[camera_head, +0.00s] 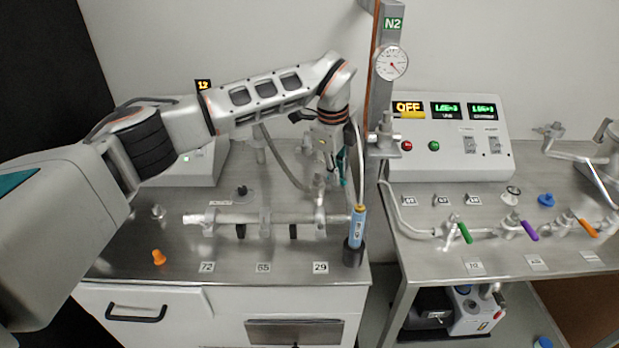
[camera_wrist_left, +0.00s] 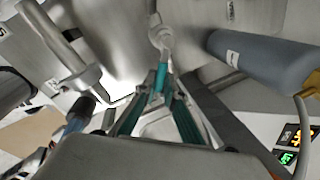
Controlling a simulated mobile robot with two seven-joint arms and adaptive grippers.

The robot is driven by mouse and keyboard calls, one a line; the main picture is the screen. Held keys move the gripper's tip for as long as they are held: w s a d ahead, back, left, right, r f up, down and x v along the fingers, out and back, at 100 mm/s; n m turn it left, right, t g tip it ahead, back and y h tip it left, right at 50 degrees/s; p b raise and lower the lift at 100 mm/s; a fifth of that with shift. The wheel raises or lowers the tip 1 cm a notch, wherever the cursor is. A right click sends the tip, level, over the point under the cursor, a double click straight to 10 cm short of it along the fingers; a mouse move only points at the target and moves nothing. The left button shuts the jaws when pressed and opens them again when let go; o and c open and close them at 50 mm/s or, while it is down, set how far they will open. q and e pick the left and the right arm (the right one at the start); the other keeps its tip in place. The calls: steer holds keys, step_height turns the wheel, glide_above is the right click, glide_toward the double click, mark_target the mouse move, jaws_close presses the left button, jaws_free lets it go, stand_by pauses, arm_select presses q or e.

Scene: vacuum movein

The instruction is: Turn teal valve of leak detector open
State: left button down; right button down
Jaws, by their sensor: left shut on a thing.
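The teal valve handle (camera_head: 343,168) shows as a thin teal strip in the head view, at the right end of the left bench's pipe assembly. My left gripper (camera_head: 331,165) reaches down over it from above. In the left wrist view, the fingers of my left gripper (camera_wrist_left: 162,88) converge on the teal handle (camera_wrist_left: 160,76), and a metal valve stem (camera_wrist_left: 160,36) rises just beyond it. The gripper is shut on the handle. The fingers hide part of the handle, so its exact angle is hard to tell. My right gripper is in neither view.
A vertical N2 column (camera_head: 383,90) with a gauge stands behind. An orange cap (camera_head: 159,257) lies at the front left.

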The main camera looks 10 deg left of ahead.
arm_select(q)
steer(key=shift+w+d+n+b, duration=0.2)
steer(key=shift+w+n+b, duration=0.25)
steer(key=shift+n, duration=0.65)
steer(key=shift+w, duration=0.15)
steer(key=c, duration=2.1)
jaws_free()
steer(key=shift+r, duration=0.1)
step_height(320, 180, up, 12)
steer(key=s, duration=0.2)
steer(key=shift+s+a+f, duration=0.2)
